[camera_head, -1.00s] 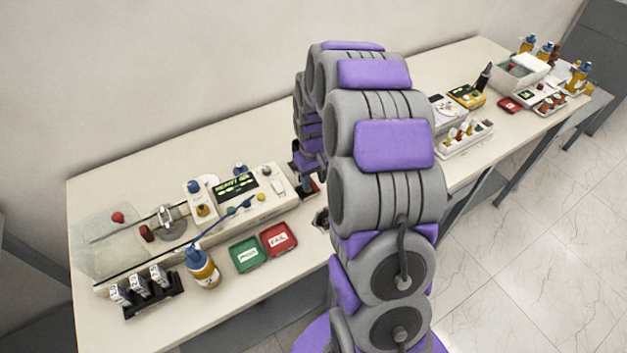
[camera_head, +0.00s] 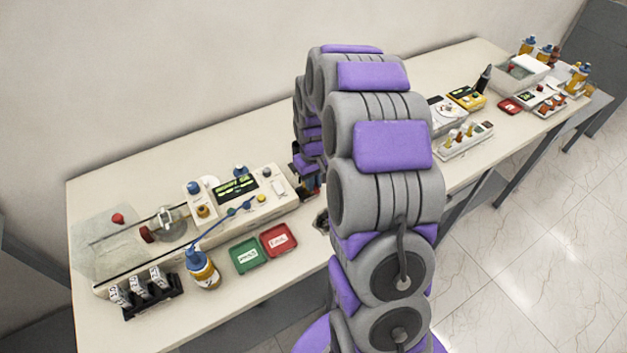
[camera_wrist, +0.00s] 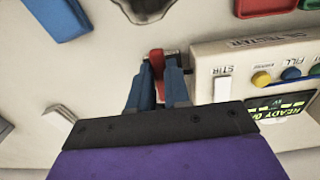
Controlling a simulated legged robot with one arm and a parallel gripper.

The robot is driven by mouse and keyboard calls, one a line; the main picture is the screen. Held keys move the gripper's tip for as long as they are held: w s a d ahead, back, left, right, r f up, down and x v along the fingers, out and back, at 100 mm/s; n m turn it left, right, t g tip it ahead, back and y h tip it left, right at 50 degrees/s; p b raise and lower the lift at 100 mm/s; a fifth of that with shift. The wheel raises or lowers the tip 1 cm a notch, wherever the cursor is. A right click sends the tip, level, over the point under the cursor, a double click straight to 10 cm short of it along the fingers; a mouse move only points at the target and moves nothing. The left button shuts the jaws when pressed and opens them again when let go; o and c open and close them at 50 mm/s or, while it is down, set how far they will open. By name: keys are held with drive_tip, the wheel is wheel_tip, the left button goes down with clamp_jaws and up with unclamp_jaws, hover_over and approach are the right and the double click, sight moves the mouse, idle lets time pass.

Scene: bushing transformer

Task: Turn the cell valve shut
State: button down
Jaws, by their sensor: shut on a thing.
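My gripper (camera_wrist: 159,90) is shut on a narrow red piece (camera_wrist: 158,84), which looks like the cell valve's handle. The piece stands between the two blue-grey fingers, beside the end of the white tester (camera_wrist: 215,62). Its lower part is hidden by the fingers and my dark gripper body, so its turned angle cannot be told. In the head view my gripper (camera_head: 310,184) is just right of the tester (camera_head: 262,208), mostly hidden by my purple and grey arm. The tester's display (camera_head: 236,188) is lit with green text.
A green tray (camera_head: 245,256) and a red tray (camera_head: 278,240) lie in front of the tester. An orange bottle with a blue cap (camera_head: 204,272) and a black rack (camera_head: 153,295) stand further left. Small instruments (camera_head: 465,138) stand right of my arm.

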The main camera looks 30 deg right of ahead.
drive_tip(key=shift+d+r+n+p, duration=0.1)
drive_tip(key=shift+n+p, duration=0.25)
drive_tip(key=shift+n, duration=0.05)
drive_tip(key=n+p, duration=0.2)
drive_tip(key=d+n+p, duration=0.1)
drive_tip(key=n+p, duration=0.1)
drive_tip(key=n, duration=0.1)
drive_tip(key=w+d+n+p, duration=0.1)
drive_tip(key=n+p, duration=0.1)
drive_tip(key=n, duration=0.1)
drive_tip(key=shift+w+d+r, duration=0.1)
drive_tip(key=shift+d, duration=0.05)
drive_tip(key=shift+w+d+n+p, duration=0.15)
drive_tip(key=shift+w+n+p, duration=0.4)
drive_tip(key=shift+n, duration=1)
drive_tip(key=shift+w+d+n+p, duration=0.15)
drive_tip(key=shift+w+n+p, duration=0.2)
drive_tip(key=shift+n+p, duration=0.8)
drive_tip(key=shift+w+d+n+p, duration=0.15)
drive_tip(key=shift+w+n+p, duration=0.25)
drive_tip(key=shift+n, duration=1.5)
drive_tip(key=shift+w, duration=0.1)
drive_tip(key=c, duration=1.1)
unclamp_jaws()
drive_tip(key=shift+d, duration=0.1)
